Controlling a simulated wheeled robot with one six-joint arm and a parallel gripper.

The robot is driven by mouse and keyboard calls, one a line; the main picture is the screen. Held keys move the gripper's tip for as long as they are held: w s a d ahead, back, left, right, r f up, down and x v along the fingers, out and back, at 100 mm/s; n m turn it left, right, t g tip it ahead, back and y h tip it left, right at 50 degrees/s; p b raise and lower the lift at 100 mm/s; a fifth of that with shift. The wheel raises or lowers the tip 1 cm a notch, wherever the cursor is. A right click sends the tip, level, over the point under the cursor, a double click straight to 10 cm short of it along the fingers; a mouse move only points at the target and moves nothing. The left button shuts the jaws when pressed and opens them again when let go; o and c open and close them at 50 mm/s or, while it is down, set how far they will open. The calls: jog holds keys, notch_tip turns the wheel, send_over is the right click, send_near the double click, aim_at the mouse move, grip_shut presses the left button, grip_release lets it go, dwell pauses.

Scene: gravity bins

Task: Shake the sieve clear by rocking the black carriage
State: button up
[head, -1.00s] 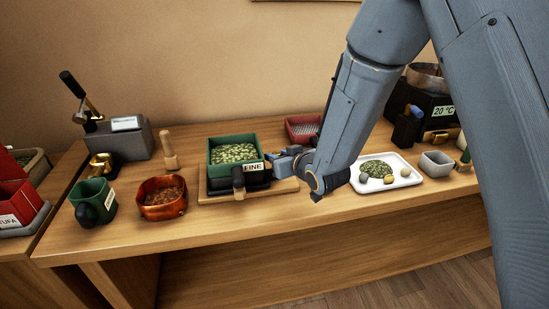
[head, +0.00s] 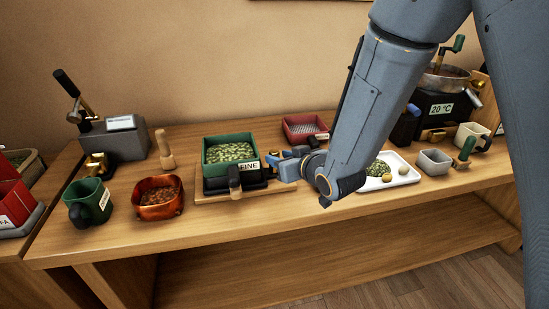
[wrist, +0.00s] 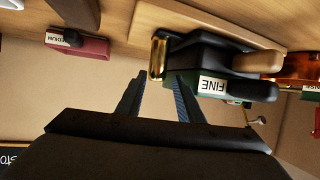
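The black carriage (head: 216,186) sits on a wooden base board (head: 262,188) and carries a green sieve (head: 206,165) labelled FINE. Pale green beans lie in the sieve. A brass handle (wrist: 158,58) shows at the carriage's side in the wrist view, where the carriage (wrist: 205,62) also appears. My gripper (wrist: 160,78) is open, its fingers apart. The handle's near end lies in line with the gap between the fingertips, with no clear contact. In the head view, my gripper (head: 279,166) is just right of the carriage, and the handle is hidden there.
A red sieve (head: 304,128) stands behind my gripper. A white tray (head: 404,177) with beans lies right of my arm. A copper pan (head: 158,205) and a green cup (head: 82,212) stand left of the carriage. The bench's front edge is close below.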

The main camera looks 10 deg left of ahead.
jog(key=shift+v, duration=1.3)
